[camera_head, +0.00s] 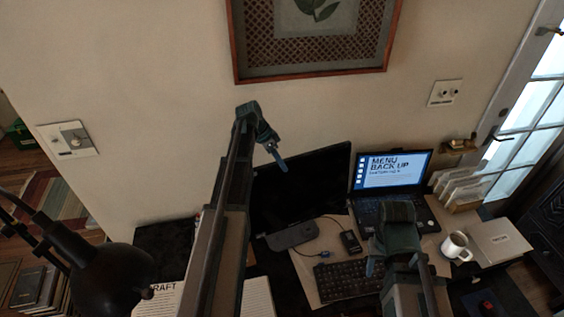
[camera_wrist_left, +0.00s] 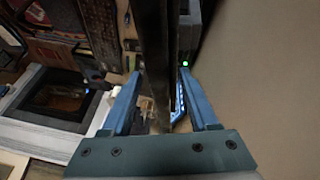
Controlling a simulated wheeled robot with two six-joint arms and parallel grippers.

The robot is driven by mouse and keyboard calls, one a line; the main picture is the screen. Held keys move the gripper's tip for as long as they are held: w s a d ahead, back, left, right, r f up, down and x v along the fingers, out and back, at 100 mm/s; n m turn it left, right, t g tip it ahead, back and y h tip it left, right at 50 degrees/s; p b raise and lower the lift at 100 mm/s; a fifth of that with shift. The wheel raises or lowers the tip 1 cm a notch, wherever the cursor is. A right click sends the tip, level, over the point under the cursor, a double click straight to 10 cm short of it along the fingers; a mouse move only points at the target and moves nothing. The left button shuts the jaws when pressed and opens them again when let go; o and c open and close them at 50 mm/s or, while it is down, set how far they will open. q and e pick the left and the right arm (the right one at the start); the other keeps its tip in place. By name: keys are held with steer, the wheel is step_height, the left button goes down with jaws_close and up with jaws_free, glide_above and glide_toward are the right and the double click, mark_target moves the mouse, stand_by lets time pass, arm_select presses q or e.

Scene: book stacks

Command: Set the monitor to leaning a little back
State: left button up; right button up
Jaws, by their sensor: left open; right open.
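The monitor (camera_head: 315,178) is a black, blank screen on the desk near the wall, with its grey base (camera_head: 292,235) in front. My left gripper (camera_head: 280,163) points down at the monitor's top edge. In the left wrist view the monitor (camera_wrist_left: 154,50) appears as a dark, narrow slab running between the two open blue fingers of the left gripper (camera_wrist_left: 160,76). I cannot tell whether either finger touches it. My left arm hides the monitor's left part. My right gripper (camera_head: 375,268) is open and empty above the keyboard's right end, in front of the laptop.
A lit laptop (camera_head: 392,170) stands right of the monitor. A keyboard (camera_head: 345,281) and a small black device (camera_head: 350,241) lie in front. A white mug (camera_head: 455,245), a white box (camera_head: 500,241) and a file rack (camera_head: 460,187) are at the right. A black lamp (camera_head: 110,280) is at left.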

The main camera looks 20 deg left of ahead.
arm_select(q)
steer(key=p+v, duration=0.3)
steer(key=v, duration=0.2)
steer(key=shift+r+p, duration=0.15)
steer(key=shift+p, duration=0.25)
